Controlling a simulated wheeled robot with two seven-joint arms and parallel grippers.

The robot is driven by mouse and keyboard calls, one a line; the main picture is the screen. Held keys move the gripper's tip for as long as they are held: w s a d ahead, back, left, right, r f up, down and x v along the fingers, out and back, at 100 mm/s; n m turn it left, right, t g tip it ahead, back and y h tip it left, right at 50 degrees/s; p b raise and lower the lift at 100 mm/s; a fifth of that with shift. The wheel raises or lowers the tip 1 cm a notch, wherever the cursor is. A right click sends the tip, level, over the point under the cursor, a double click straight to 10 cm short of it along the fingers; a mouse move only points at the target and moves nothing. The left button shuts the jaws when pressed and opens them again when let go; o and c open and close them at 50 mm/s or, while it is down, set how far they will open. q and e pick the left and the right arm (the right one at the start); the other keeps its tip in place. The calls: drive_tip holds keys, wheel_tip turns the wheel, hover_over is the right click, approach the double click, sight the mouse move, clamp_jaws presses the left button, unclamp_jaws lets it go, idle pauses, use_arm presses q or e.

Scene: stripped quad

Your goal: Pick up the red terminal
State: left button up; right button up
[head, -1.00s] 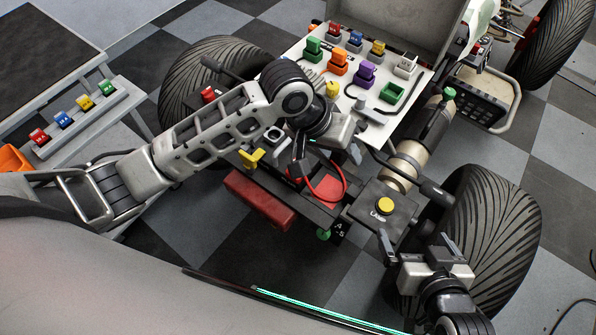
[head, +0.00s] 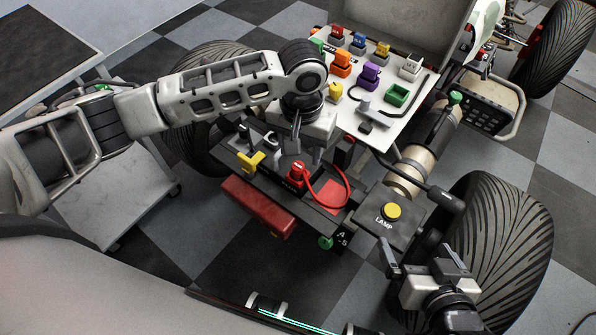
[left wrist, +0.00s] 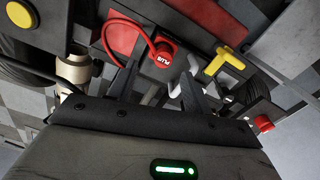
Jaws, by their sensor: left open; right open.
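The red terminal (head: 296,173) sits on the dark tray at the front of the quad, with a red cable (head: 338,197) looping from it to the right. In the left wrist view the red terminal (left wrist: 163,57) shows just beyond and between the fingertips. My left gripper (head: 305,150) is open and empty, just behind and above the terminal in the head view; its fingers also show in the left wrist view (left wrist: 156,78). They appear apart from the terminal. My right gripper (head: 422,257) is open and empty at lower right, near the front wheel.
A yellow T-shaped handle (head: 250,162) stands left of the terminal. A yellow lamp button (head: 391,211) is to the right. A white panel (head: 378,133) with coloured plugs lies behind my left gripper. A red box (head: 258,206) hangs at the front. A large tyre (head: 505,235) is at right.

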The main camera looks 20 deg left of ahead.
sight(298, 165)
use_arm(q)
drive_tip(key=shift+a+f+b, duration=0.15)
drive_tip(key=shift+f+b, duration=0.1)
drive_tip(key=shift+f, duration=1.2)
drive_tip(key=shift+a+f+b, duration=0.15)
drive_tip(key=shift+f+b, duration=0.05)
drive_tip(key=shift+f, duration=1.25)
drive_tip(key=c, duration=1.1)
